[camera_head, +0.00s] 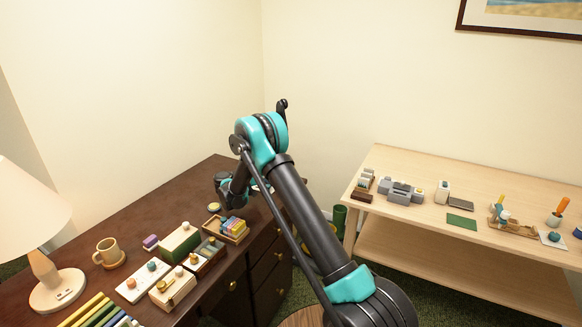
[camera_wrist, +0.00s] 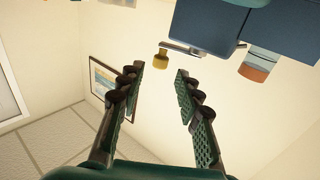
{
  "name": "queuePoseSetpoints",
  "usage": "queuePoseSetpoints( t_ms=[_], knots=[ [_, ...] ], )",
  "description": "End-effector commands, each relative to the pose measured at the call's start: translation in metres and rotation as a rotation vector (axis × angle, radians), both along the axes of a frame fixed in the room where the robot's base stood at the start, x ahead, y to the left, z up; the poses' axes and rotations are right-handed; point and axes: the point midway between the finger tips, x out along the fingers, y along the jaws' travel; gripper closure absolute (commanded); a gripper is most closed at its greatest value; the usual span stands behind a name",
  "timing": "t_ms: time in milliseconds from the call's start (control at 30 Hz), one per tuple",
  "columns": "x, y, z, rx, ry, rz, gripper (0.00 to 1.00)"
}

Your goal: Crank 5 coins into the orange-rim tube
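In the wrist view, which looks tilted or inverted, a dark blue box (camera_wrist: 208,22) fills the top. A thin grey crank arm (camera_wrist: 186,48) ends in a yellow knob (camera_wrist: 160,60). An orange-rimmed tube (camera_wrist: 254,70) sits at the right below the blue bodies. My gripper (camera_wrist: 158,72) is open and empty. The knob appears between its fingertips in the picture, a little beyond them; no contact is visible. In the head view my gripper (camera_head: 227,190) is low over the desk's far end, where my arm hides most of the blue box. No coins can be made out.
The dark desk (camera_head: 130,220) holds a lamp (camera_head: 55,280), a mug (camera_head: 108,252), a tray of coloured pieces (camera_head: 232,229), a green box (camera_head: 180,240) and other small boxes close to my gripper. A pale table (camera_head: 395,165) with small items stands at right.

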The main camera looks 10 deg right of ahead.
Motion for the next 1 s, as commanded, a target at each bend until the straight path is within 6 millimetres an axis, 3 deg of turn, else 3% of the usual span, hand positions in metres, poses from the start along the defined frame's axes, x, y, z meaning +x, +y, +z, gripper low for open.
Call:
queuePoseSetpoints(
  t_ms=[233, 567, 667, 767, 1000],
  knots=[
    [-0.008, 0.021, 0.000, 0.000, 0.000, 0.000, 0.66],
    [-0.008, 0.022, 0.000, -0.001, -0.001, 0.000, 0.69],
    [-0.004, 0.019, 0.009, -0.007, -0.019, 0.021, 0.69],
    [0.006, 0.012, 0.035, -0.029, -0.071, 0.083, 0.69],
    [0.039, -0.001, 0.154, -0.122, -0.276, 0.435, 0.69]
  ],
)
